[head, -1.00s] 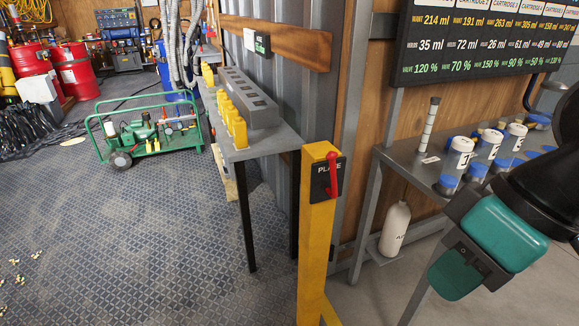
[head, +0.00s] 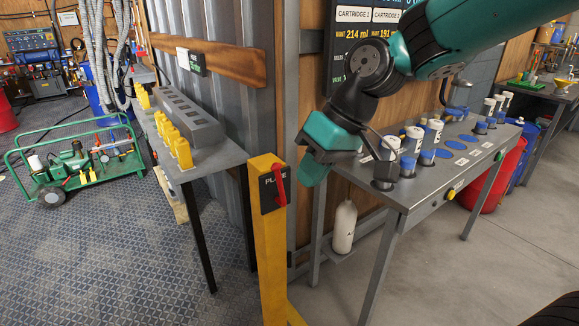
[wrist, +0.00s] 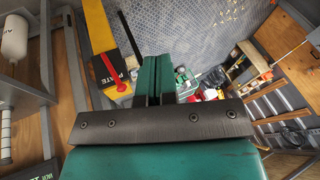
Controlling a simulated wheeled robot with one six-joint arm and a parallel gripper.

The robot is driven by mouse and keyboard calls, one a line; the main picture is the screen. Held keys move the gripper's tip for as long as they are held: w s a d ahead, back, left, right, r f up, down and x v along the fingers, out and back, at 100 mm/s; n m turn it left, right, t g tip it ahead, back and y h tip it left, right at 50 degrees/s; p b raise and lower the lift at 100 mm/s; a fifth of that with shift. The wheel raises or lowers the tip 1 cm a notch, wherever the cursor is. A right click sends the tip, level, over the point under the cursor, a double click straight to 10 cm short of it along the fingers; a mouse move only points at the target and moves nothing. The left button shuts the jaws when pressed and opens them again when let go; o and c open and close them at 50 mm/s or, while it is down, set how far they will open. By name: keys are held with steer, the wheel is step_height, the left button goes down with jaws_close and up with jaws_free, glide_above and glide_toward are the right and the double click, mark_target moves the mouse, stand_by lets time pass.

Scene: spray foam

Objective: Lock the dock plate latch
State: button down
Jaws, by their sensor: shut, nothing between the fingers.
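The dock plate latch is a red lever (head: 280,186) on a black panel (head: 267,190) lettered "PLATE", partly hidden by the lever. The panel sits near the top of a yellow post (head: 270,255). The lever stands roughly upright along the panel's right side. In the wrist view, the red lever (wrist: 111,67), black panel (wrist: 103,72) and yellow post (wrist: 98,28) show at upper left. My gripper (head: 312,172) is shut and empty, just right of the latch in the head picture; they look apart. Its teal fingers (wrist: 155,80) are together in the wrist view.
A grey table (head: 400,190) with white and blue cartridges (head: 409,150) stands behind my arm. Left of the post is another table (head: 215,158) with yellow pieces. A green wheeled cart (head: 75,165) stands farther left. The patterned floor (head: 120,270) in front is open.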

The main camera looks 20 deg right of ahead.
steer(key=w+d+f+m+t+p, duration=0.1)
steer(key=w+d+f, duration=0.1)
steer(key=w+d, duration=0.4)
steer(key=w+d+f+m+t, duration=0.1)
steer(key=w+d, duration=0.5)
steer(key=w, duration=0.6)
steer(key=shift+w+f+m+y+p, duration=0.2)
steer(key=shift+f+m+y+p, duration=0.1)
steer(key=shift+f+p, duration=0.15)
steer(key=shift+w+a+f+p, duration=0.45)
steer(key=shift+a+f+p, duration=0.2)
steer(key=shift+a+f, duration=0.85)
steer(key=shift+w+a+f+p, duration=0.4)
steer(key=shift+a+f+p, duration=0.3)
steer(key=shift+a+f, duration=0.75)
steer(key=shift+w+a+f+p, duration=0.45)
steer(key=shift+a+f+p, duration=0.2)
steer(key=shift+a+f, duration=0.85)
steer(key=shift+a, duration=0.1)
